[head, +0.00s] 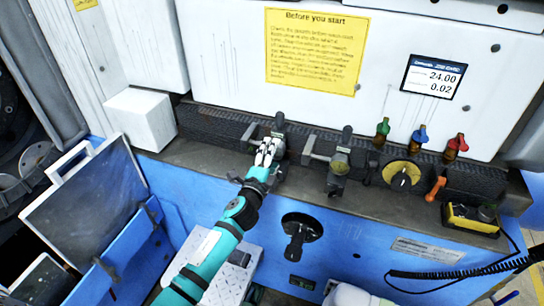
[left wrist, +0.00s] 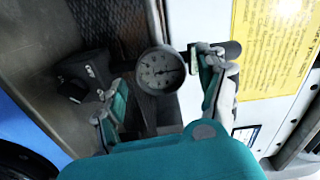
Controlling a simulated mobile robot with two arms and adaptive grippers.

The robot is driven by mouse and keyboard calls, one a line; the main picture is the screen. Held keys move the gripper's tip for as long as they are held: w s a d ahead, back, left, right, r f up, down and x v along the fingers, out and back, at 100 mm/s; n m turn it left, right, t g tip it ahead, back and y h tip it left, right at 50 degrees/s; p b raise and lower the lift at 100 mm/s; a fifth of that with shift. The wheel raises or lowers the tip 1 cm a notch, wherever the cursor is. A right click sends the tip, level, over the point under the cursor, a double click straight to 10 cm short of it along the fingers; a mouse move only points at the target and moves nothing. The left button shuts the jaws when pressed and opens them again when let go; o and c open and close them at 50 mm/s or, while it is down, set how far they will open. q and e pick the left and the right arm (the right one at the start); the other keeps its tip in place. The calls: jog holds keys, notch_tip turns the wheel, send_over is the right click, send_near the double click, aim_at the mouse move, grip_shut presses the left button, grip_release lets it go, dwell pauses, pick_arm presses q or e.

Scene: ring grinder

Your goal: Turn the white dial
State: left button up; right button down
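A round dial (left wrist: 160,71) with a white face, dark marks and a grey rim shows in the left wrist view, on a dark fixture. My left gripper (left wrist: 158,88) has its two fingers spread, one to each side of the dial, with nothing held between them. I cannot tell whether a finger touches it. In the head view my left gripper (head: 266,153) reaches to the left fixture (head: 279,122) on the grey ledge, and its fingers cover part of it. The dial's face cannot be made out there.
A similar fixture (head: 339,165) stands to the right. Farther right are green, blue and red levers, a yellow-and-black knob (head: 401,176), an orange handle (head: 436,188) and a yellow box (head: 470,218). A black knob (head: 301,228) is on the blue front. A white block (head: 138,118) stands left.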

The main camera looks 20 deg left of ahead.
pick_arm(q)
jog(key=s, duration=1.2)
jog(key=shift+a, duration=0.25)
jog(key=s+a+f+n+g, duration=0.1)
jog(key=s+f+n+g, duration=0.3)
jog(key=f, duration=0.8)
jog(key=s+f+n+g+b, duration=0.15)
jog(key=s+f, duration=0.35)
jog(key=f, duration=0.7)
jog(key=s+a+f+n+g, duration=0.1)
jog(key=s+f+n+g, duration=0.3)
jog(key=f, duration=0.9)
jog(key=s+f+n+g, duration=0.1)
jog(key=s+f+g, duration=0.1)
jog(key=s+f, duration=0.4)
jog(key=s+f+n+g, duration=0.2)
jog(key=s+f, duration=0.4)
jog(key=s, duration=1)
jog(key=s+a+f+n+g+b, duration=0.1)
jog(key=s+f+n+g, duration=0.1)
jog(key=s+f, duration=0.4)
jog(key=s+g, duration=0.1)
jog(key=s, duration=0.4)
jog(key=shift+s+f+y, duration=0.25)
jog(key=shift+s+y, duration=0.05)
jog(key=shift+s, duration=0.1)
jog(key=shift+g, duration=0.25)
